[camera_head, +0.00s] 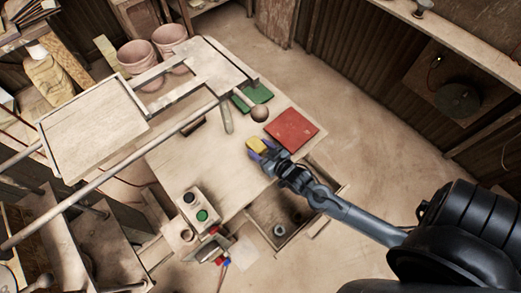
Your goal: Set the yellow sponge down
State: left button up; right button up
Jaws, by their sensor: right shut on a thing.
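The yellow sponge (256,145) is small and blocky, near the right edge of the wooden work table (165,165). My right gripper (262,152) reaches in from the lower right and is shut on the sponge. I cannot tell whether the sponge touches the table top or is just above it. My left gripper is not in view.
A red tile (291,130) lies close to the right of the sponge. A control box with a green button (202,215) stands at the front. Bare table lies left of the sponge.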

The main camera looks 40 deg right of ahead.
jog(key=shift+f, duration=0.3)
jog(key=o, duration=1)
jog(key=shift+f, duration=0.15)
jog(key=d+v, duration=0.1)
jog(key=v, duration=1)
jog(key=a+g, duration=0.2)
jog(key=s+a+g, duration=0.1)
jog(key=a+g, duration=0.1)
jog(key=a+n+g+y+p, duration=0.1)
jog(key=a+g, duration=0.1)
jog(key=shift+s+a+r, duration=0.15)
jog(key=shift+s+r, duration=0.1)
jog(key=shift+r, duration=0.15)
jog(key=o, duration=0.3)
jog(key=s+r+g, duration=0.1)
jog(key=s, duration=0.1)
jog(key=s+a+r+n+g, duration=0.1)
jog(key=g, duration=0.1)
jog(key=s+a+r+g, duration=0.1)
jog(key=s, duration=0.1)
jog(key=shift+s+a+n+g, duration=0.2)
jog(key=shift+s+n+g, duration=0.15)
jog(key=shift+n+g, duration=0.05)
